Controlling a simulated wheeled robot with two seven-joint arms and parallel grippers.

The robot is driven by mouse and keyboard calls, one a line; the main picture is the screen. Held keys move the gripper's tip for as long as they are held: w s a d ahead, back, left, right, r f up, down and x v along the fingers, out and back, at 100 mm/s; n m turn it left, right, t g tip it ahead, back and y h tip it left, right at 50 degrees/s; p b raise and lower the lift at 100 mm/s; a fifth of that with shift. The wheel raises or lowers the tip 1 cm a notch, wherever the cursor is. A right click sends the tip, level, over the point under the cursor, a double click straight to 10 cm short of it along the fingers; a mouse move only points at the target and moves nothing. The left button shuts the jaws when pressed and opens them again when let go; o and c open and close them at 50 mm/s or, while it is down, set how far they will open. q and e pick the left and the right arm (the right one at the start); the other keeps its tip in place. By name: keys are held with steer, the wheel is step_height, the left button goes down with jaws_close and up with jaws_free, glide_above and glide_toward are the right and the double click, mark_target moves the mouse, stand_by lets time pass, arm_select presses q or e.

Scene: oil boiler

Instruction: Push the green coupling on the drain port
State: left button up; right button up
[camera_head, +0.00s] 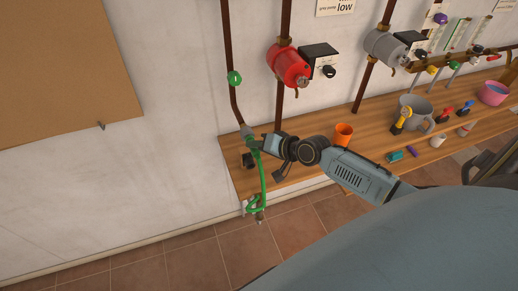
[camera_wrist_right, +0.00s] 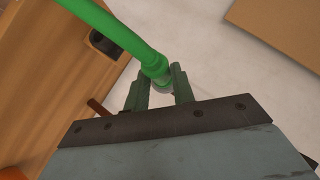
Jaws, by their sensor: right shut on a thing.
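My right gripper (camera_head: 257,143) is at the lower end of the brown pipe by the wall. It is shut on the green coupling (camera_wrist_right: 155,68), which also shows small in the head view (camera_head: 252,143). The drain port (camera_head: 245,130) is the greyish end of the pipe just above the coupling. The gap between port and coupling is too small to judge, so I cannot tell whether they touch. The green hose (camera_head: 263,178) hangs from the coupling past the shelf's left end, with a loop low down. My left gripper is not in view.
The wooden shelf (camera_head: 290,177) carries a dark block (camera_head: 248,160), an orange cup (camera_head: 343,134) and a grey watering can (camera_head: 415,112).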

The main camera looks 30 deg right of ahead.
steer(key=shift+w, duration=0.2)
steer(key=o, duration=1.1)
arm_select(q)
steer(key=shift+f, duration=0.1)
arm_select(e)
steer(key=v, duration=1.3)
steer(key=shift+s+d+r, duration=0.1)
steer(key=shift+r, duration=0.1)
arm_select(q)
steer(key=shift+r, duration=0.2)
